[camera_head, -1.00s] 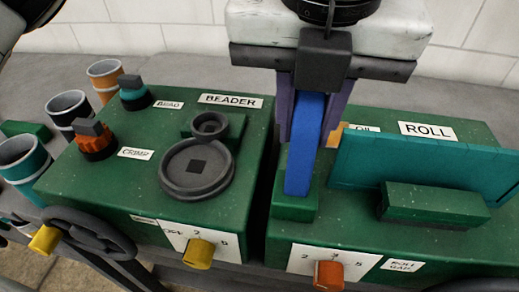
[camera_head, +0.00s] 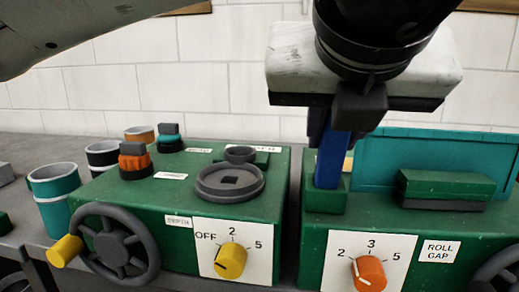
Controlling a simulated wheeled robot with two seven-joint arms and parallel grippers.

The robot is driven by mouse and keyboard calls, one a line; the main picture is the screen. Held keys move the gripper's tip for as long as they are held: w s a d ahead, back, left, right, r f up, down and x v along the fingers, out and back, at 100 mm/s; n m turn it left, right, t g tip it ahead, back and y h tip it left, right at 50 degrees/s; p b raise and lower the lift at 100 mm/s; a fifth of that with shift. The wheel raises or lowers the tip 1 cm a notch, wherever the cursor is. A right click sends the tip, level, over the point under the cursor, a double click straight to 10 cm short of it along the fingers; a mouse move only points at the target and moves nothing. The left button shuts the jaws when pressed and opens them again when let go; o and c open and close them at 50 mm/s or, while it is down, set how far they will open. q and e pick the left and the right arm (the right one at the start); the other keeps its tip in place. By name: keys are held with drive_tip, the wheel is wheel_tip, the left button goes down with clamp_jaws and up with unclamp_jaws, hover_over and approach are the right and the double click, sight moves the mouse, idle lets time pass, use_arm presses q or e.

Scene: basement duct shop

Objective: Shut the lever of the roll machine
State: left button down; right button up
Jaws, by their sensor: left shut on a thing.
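The roll machine (camera_head: 320,235) is the green box on the right, with a "ROLL GAP" label on its front. Its blue lever (camera_head: 330,165) stands up from a small green block at the box's left end. My left gripper (camera_head: 336,128) is above the machine and shut on the upper part of the lever. The gripper's white body and black wrist hide the lever's top. My right gripper is not in view.
The green beader box (camera_head: 165,205) stands close on the left, with a dark handwheel (camera_head: 118,243) in front. A teal panel (camera_head: 425,160) and a green block (camera_head: 445,187) sit on the roll machine. An orange knob (camera_head: 369,273) is on its front. Several cups stand at left.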

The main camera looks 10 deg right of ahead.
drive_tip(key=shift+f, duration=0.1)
use_arm(q)
drive_tip(key=shift+f, duration=0.1)
idle(0.3)
drive_tip(key=c, duration=1.5)
unclamp_jaws()
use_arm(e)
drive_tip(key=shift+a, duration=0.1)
